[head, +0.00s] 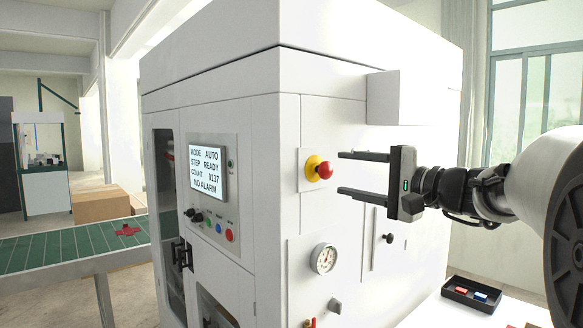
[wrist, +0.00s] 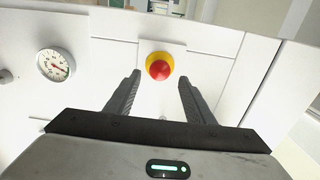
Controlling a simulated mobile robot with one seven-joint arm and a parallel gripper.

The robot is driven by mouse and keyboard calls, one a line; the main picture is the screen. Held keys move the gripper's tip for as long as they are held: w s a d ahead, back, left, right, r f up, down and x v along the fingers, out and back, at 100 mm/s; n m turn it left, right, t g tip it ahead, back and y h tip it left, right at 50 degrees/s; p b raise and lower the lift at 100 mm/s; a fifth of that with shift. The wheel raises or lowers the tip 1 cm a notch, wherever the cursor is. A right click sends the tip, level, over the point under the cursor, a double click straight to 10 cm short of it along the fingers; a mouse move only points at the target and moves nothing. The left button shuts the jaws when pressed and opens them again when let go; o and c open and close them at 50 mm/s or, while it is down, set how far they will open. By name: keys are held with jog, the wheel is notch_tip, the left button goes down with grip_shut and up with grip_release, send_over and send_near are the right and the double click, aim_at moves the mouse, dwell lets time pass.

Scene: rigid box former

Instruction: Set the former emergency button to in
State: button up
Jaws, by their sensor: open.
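The emergency button (head: 323,170) is a red mushroom head on a yellow collar, mounted on a pale plate on the white box former (head: 250,115). Whether it is in or out I cannot tell. My gripper (head: 345,172) is open and empty, in front of the button and to its right in the head view, apart from it. In the wrist view the button (wrist: 160,68) shows beyond the fingertips, roughly midway between the two dark fingers (wrist: 158,80).
A display (head: 208,173) reads AUTO, READY, 0137, NO ALARM, with knobs and small buttons below. A gauge (head: 324,258) sits below the emergency button. A box (head: 397,97) juts out above my gripper. A black tray (head: 474,293) lies low right; a green conveyor (head: 65,248) stands left.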

aim_at(329, 171)
jog(key=x, duration=0.5)
jog(key=shift+w+p, duration=0.1)
jog(key=shift+p, duration=0.25)
